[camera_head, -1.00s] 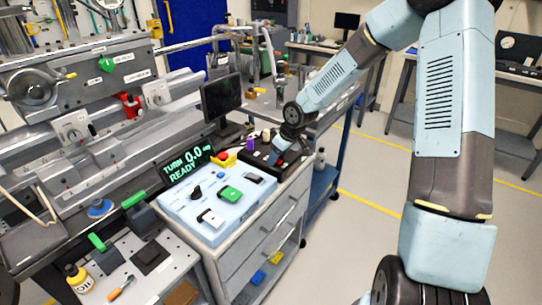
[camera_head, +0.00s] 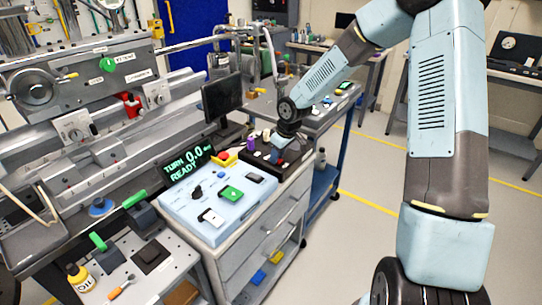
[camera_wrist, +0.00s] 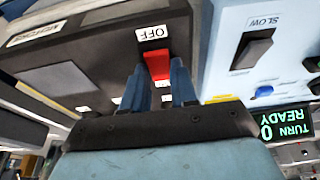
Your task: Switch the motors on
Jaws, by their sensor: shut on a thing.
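The motor switch is a red lever (camera_wrist: 157,64) on a dark box, in the wrist view. A white label reading OFF (camera_wrist: 152,33) sits beside it, and another label on the box's side (camera_wrist: 37,34) seems to read MOTORS. My gripper (camera_wrist: 159,86) has its two blue fingers shut on the red lever, one on each side. In the head view the dark box (camera_head: 254,162) stands on the grey cabinet behind the light-blue control panel, and my gripper (camera_head: 276,156) is down at it. The lever's far end is partly hidden between the fingers.
The light-blue panel (camera_head: 205,205) beside the box carries knobs, a green switch (camera_head: 230,194) and a red button (camera_head: 223,155) on yellow. A display (camera_head: 188,165) reads TURN 0.0 READY. A black monitor (camera_head: 222,98) stands close behind.

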